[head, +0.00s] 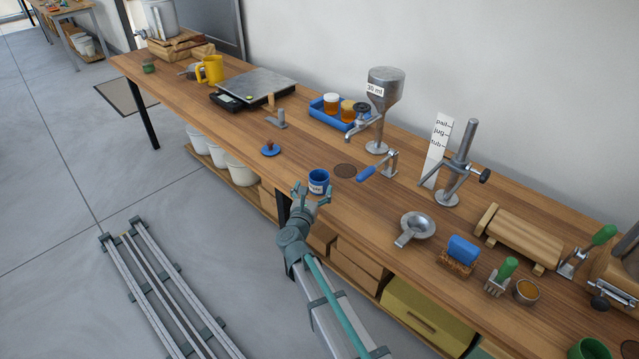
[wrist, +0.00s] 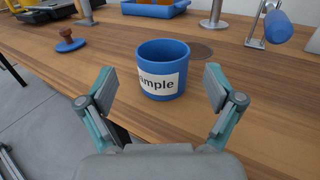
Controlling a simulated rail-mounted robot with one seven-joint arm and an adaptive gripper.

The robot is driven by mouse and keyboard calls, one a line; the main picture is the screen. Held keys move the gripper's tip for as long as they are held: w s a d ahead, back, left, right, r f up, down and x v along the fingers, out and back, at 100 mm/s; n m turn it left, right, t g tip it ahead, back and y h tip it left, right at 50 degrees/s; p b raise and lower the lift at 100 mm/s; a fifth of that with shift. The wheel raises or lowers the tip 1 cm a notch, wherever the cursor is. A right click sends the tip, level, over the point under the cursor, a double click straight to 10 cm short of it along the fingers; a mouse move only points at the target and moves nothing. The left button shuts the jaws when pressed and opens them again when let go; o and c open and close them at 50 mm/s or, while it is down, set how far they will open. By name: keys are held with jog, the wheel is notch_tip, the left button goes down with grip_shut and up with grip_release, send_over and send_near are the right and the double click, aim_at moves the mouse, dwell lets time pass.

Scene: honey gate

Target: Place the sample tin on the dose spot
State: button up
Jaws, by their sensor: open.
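The sample tin (head: 318,181) is a small blue open-topped cup with a white label, upright on the wooden bench near its front edge. In the wrist view the tin (wrist: 162,62) stands ahead of and between my open fingers, with its label partly readable as "ample". My gripper (head: 313,193) is open and empty at the bench's front edge; its fingertips (wrist: 163,84) show on either side of the tin without visible contact. The dose spot (head: 345,171) is a dark round patch just right of and behind the tin; it also shows in the wrist view (wrist: 199,50).
A metal hopper (head: 385,90) with a tap stands behind the spot, and a blue-handled lever (head: 368,173) is close to its right. A blue stopper (head: 270,150) lies left of the tin. A blue tray (head: 325,118) with jars is behind. A metal ladle-like dish (head: 417,225) lies right.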

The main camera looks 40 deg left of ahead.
aim_at(320, 175)
jog(key=p+x, duration=0.2)
jog(key=x, duration=0.4)
jog(key=shift+w, duration=0.3)
jog(key=c, duration=1.3)
jog(key=shift+c, duration=0.2)
jog(key=shift+r, duration=0.2)
